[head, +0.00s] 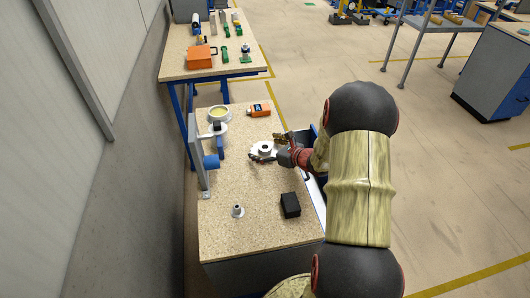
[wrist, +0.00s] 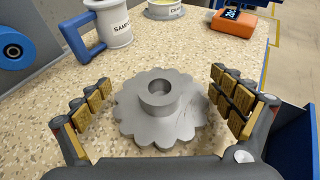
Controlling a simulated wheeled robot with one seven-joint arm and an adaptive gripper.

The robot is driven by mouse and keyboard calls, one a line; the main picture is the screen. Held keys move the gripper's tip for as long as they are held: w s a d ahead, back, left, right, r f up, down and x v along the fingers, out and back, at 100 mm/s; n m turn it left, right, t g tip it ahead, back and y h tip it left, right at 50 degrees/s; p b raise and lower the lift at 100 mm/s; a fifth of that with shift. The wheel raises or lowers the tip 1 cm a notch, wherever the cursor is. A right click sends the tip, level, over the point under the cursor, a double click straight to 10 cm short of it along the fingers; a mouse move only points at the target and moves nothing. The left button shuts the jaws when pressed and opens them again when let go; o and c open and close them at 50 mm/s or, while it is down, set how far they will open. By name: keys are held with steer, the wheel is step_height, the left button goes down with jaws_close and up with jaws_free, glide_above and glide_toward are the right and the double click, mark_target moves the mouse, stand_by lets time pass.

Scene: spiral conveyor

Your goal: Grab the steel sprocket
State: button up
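The steel sprocket (wrist: 160,112) is a grey toothed disc with a raised round hub. It lies flat on the speckled tabletop, and in the head view (head: 263,151) it is near the table's right edge. My gripper (wrist: 163,100) is open, with its padded fingers spread on the left and right sides of the sprocket. A gap shows between each finger and the teeth. In the head view my gripper (head: 281,147) reaches in from the right and covers part of the sprocket's right side.
A white mug (wrist: 113,24) with a blue handle, a white bowl (head: 219,114) and an orange device (head: 259,110) stand behind the sprocket. A black block (head: 290,205) and a small flanged grey part (head: 237,211) are nearer. A blue roller fixture (head: 211,161) stands at left.

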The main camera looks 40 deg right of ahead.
steer(key=c, duration=2)
steer(key=shift+r, duration=0.5)
step_height(320, 180, up, 2)
steer(key=shift+r+p, duration=0.15)
steer(key=shift+p, duration=0.65)
steer(key=s+d+r+p, duration=0.1)
steer(key=s+r, duration=0.2)
steer(key=s, duration=0.1)
steer(key=s+d+r+p, duration=0.2)
steer(key=s+r, duration=0.1)
steer(key=s, duration=0.1)
steer(key=s+d+r+p, duration=0.1)
steer(key=s+d+r, duration=0.1)
steer(key=s, duration=0.3)
steer(key=shift+r+p, duration=0.3)
steer(key=shift+r, duration=0.6)
